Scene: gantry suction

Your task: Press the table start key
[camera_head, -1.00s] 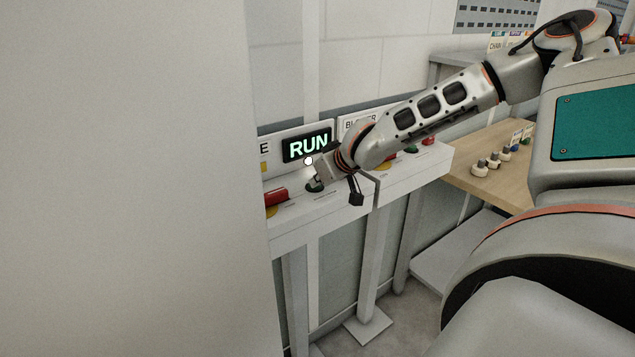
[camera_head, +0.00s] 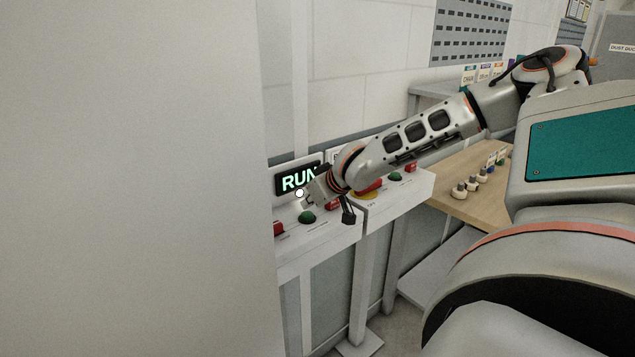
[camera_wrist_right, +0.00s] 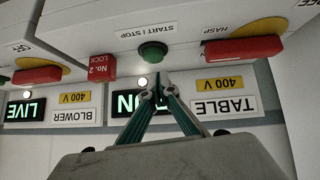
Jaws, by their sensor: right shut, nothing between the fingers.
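The table start key is a green round button (camera_head: 307,217) on the white console ledge, below the lit RUN display (camera_head: 297,180). In the right wrist view, upside down, the green key (camera_wrist_right: 152,53) sits by a START / STOP label, with the TABLE plate (camera_wrist_right: 223,107) on the same panel. My right gripper (camera_head: 307,201) is shut and empty, just above and behind the key in the head view. In the wrist view its fingertips (camera_wrist_right: 151,90) are together, apart from the key and in front of the display. My left gripper is not in view.
A red handle on yellow (camera_wrist_right: 243,48) and a red No. 2 lock (camera_wrist_right: 102,66) flank the key. The blower panel's LIVE display (camera_wrist_right: 25,110) is beside it. A pale wall (camera_head: 130,180) fills the head view's left. Small knobs stand on a wooden bench (camera_head: 450,185).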

